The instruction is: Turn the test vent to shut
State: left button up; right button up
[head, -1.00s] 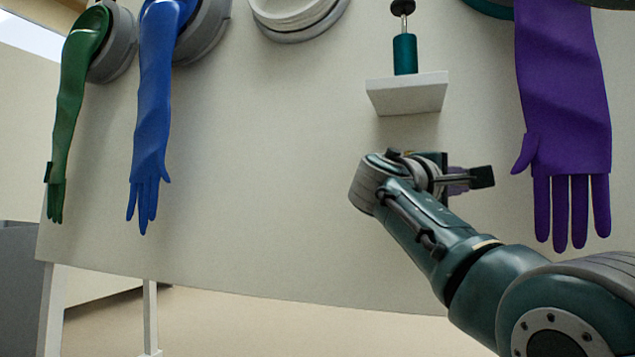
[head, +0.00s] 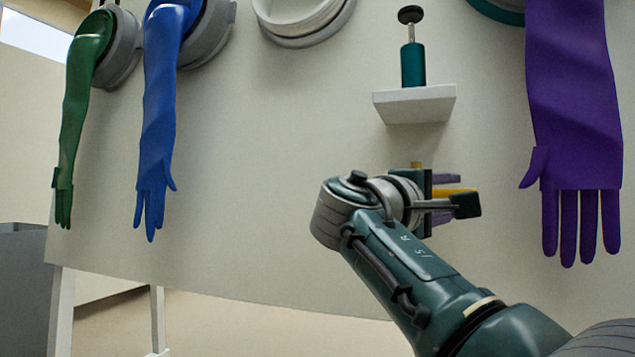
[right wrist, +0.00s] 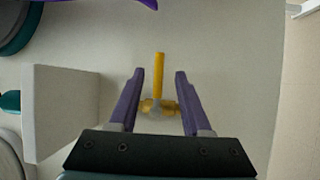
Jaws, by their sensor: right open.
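The test vent is a small brass valve body (right wrist: 158,106) with a yellow lever (right wrist: 159,70) on the pale panel. In the right wrist view the lever points up the picture. In the head view the yellow lever (head: 455,190) lies roughly level and points right, partly hidden by my gripper. My right gripper (right wrist: 160,76) is open, with its purple fingers on either side of the vent. Gaps show between the fingers and the lever. In the head view my right gripper (head: 452,196) is below the shelf. My left gripper is not in view.
A white shelf (head: 415,104) with a teal cylinder (head: 413,65) juts from the panel above my gripper. A purple glove (head: 575,120) hangs to the right. Blue (head: 157,110) and green (head: 80,110) gloves hang at the left.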

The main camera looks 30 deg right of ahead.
jog(key=shift+p+v, duration=0.4)
jog(key=shift+v, duration=1.4)
